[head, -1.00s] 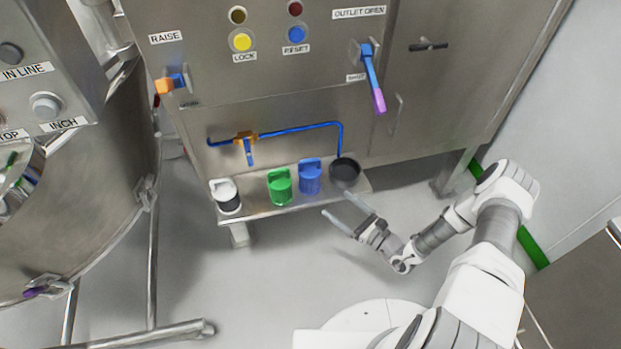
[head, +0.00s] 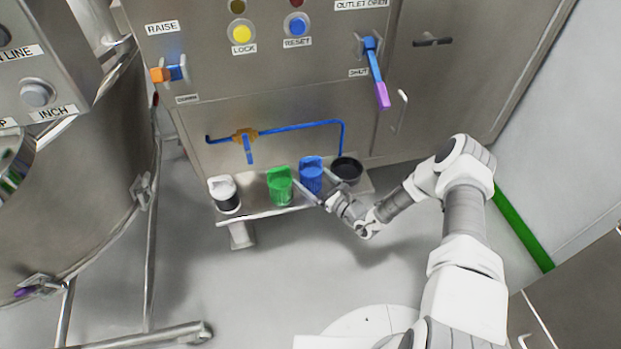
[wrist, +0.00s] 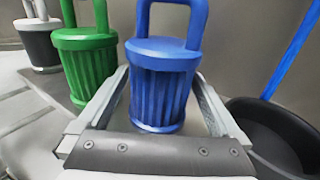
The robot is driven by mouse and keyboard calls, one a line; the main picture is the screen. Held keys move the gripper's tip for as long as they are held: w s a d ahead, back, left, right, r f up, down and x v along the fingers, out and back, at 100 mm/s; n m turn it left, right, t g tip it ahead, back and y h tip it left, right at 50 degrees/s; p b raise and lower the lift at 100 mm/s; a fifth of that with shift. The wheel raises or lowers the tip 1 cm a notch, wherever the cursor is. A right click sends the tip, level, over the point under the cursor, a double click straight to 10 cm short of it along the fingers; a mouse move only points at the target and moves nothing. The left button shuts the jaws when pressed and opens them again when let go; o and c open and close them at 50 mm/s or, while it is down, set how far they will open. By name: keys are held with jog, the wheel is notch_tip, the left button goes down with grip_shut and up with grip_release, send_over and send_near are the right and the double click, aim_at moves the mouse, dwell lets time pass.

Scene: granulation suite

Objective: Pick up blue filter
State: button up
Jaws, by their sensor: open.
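The blue filter (head: 311,177) is a ribbed cylinder with a loop handle on top. It stands upright on a low metal shelf (head: 262,209), between the green filter (head: 280,186) and a black bowl (head: 346,170). My gripper (head: 314,187) is at the blue filter. In the wrist view the blue filter (wrist: 163,85) stands between the two open fingers of my gripper (wrist: 160,95), one on each side. I cannot tell whether either finger touches it. The left finger lies between the blue and the green filter (wrist: 88,65).
A white and black filter (head: 225,194) stands at the shelf's left end. A blue and purple lever (head: 376,75) hangs at upper right. The floor in front is clear.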

jog(key=c, duration=1.2)
jog(key=shift+w+r, duration=0.1)
jog(key=shift+c, duration=0.2)
